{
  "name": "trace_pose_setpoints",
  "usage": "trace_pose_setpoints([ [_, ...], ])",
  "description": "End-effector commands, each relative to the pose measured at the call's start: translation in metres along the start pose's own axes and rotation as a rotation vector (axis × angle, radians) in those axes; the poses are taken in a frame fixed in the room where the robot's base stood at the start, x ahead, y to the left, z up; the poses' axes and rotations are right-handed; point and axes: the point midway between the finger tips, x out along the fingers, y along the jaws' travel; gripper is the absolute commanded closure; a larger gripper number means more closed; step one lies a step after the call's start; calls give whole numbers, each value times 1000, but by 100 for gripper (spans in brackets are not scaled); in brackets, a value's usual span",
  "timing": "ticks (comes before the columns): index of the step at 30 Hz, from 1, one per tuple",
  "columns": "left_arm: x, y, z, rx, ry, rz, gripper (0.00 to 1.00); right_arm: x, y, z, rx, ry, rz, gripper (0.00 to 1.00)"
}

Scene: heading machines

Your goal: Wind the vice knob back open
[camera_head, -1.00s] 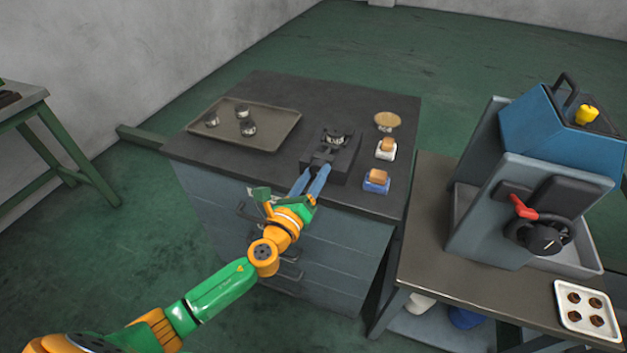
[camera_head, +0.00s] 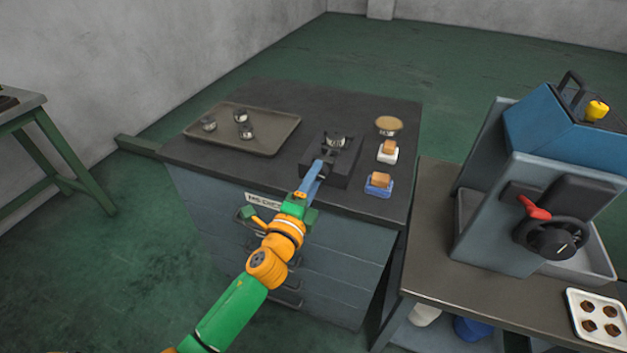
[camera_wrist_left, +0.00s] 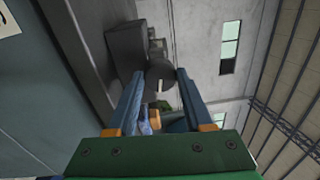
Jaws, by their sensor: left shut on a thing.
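The dark vice (camera_head: 345,170) sits on the bench near its front edge, with a round metal part (camera_head: 336,141) in its jaws. My left gripper (camera_head: 321,164) reaches in from the front and is shut on the vice knob, which its fingers mostly hide in the head view. In the left wrist view the round dark knob (camera_wrist_left: 161,74) lies between the two blue fingertips, with a pale mark on its face. The vice body (camera_wrist_left: 126,48) is beside it there. I cannot tell how far the jaws are apart. My right gripper is not in view.
A tray (camera_head: 270,145) with several metal parts lies left of the vice. To its right stand a round tan-topped container (camera_head: 389,126), a white stamp-like block (camera_head: 388,153) and a blue one (camera_head: 379,187). A blue machine (camera_head: 510,210) stands at right, beside a white tray (camera_head: 572,312).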

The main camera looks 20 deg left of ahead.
Motion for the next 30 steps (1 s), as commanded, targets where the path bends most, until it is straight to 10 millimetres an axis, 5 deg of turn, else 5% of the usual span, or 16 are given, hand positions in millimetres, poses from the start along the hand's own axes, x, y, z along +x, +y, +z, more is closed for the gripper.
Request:
trace_pose_setpoints([
  [12, 0, 0, -1, -188, -10, -3, 100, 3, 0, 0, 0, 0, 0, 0],
  [30, 0, -1, -1, -217, -13, -4, 100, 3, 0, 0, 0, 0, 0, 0],
])
